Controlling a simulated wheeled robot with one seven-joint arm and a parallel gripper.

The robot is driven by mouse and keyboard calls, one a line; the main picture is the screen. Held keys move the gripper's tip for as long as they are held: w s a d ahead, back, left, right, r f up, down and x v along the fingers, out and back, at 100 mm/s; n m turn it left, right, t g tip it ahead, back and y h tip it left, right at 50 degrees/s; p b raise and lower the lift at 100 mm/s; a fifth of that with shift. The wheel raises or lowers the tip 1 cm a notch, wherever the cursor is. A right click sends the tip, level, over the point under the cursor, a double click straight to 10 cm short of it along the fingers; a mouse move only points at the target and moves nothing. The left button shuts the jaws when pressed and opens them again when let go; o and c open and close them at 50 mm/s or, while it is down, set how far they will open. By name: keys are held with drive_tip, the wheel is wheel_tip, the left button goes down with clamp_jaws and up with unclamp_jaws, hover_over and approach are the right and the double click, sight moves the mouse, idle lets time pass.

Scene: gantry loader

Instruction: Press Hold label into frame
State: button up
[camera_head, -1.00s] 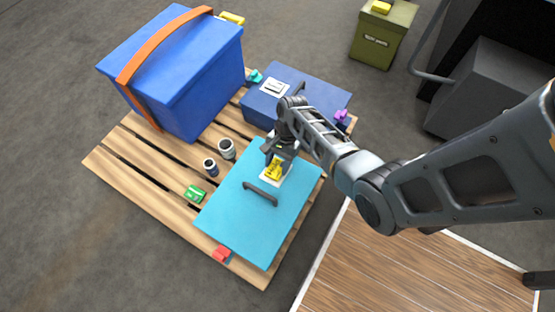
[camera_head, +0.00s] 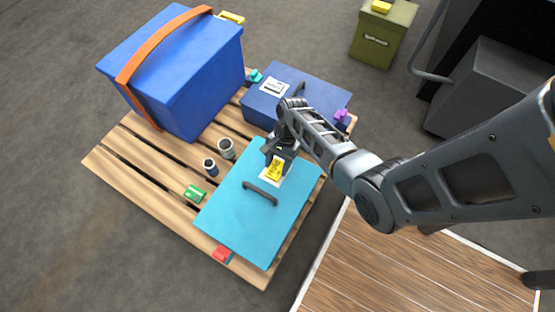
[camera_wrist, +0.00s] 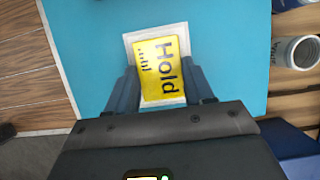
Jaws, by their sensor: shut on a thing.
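The yellow Hold label (camera_wrist: 160,68) is between the two fingers of my gripper (camera_wrist: 163,88) in the wrist view. It lies over a pale rectangular frame (camera_wrist: 177,30) on the turquoise case lid (camera_wrist: 90,40), with the frame's border showing around it. The label also shows in the head view (camera_head: 275,169), at the upper part of the turquoise lid (camera_head: 240,208). My gripper (camera_head: 277,158) is shut on the label from above. I cannot tell whether the label touches the frame's bottom.
A black handle (camera_head: 260,193) stands on the lid near the label. A blue case (camera_head: 315,88), a large blue box (camera_head: 180,85) with an orange strap, two small cans and a green block (camera_head: 194,194) share the wooden pallet (camera_head: 150,178). An olive bin (camera_head: 380,40) stands at the back right.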

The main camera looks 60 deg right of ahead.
drive_tip(key=o, duration=1.4)
drive_tip(key=shift+o, duration=0.2)
drive_tip(key=shift+r, duration=0.15)
drive_tip(key=shift+r+p, duration=3.4)
drive_tip(key=shift+p, duration=0.4)
clamp_jaws()
drive_tip(key=shift+f+b, duration=2.25)
drive_tip(key=shift+f, duration=0.6)
